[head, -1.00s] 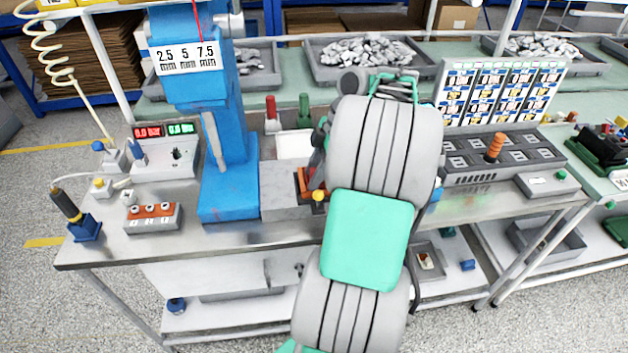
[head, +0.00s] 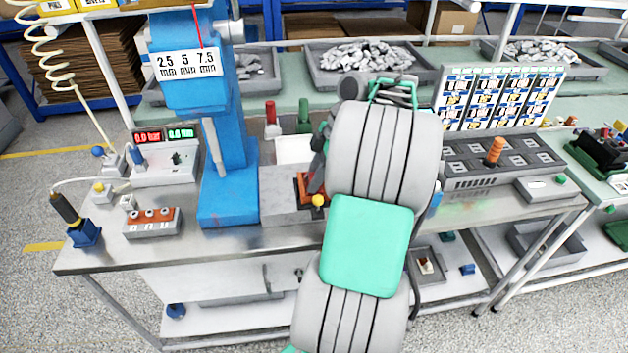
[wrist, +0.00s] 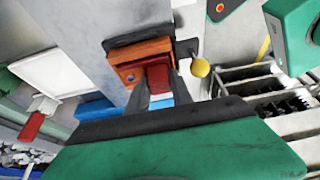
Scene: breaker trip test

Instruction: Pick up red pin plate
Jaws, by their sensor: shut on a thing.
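The red block (wrist: 158,78), which looks like the red pin plate, is between my fingers in the wrist view. It sits at the orange fixture (wrist: 128,72), and I cannot tell whether it is lifted clear of it. My gripper (wrist: 157,88) is shut on it, pointing down at the fixture. In the head view the orange fixture (head: 303,190) shows at the right of the blue press (head: 225,150), and my arm hides most of the gripper. A separate red-handled piece (head: 272,122) stands behind, beside a green-handled one (head: 304,113).
A yellow ball knob (head: 318,200) is close beside the fixture. A white tray (head: 293,149) lies behind it. A grey slotted block with an orange peg (head: 495,151) is at the right. A terminal block (head: 152,222) stands at the left. The bench front is mostly clear.

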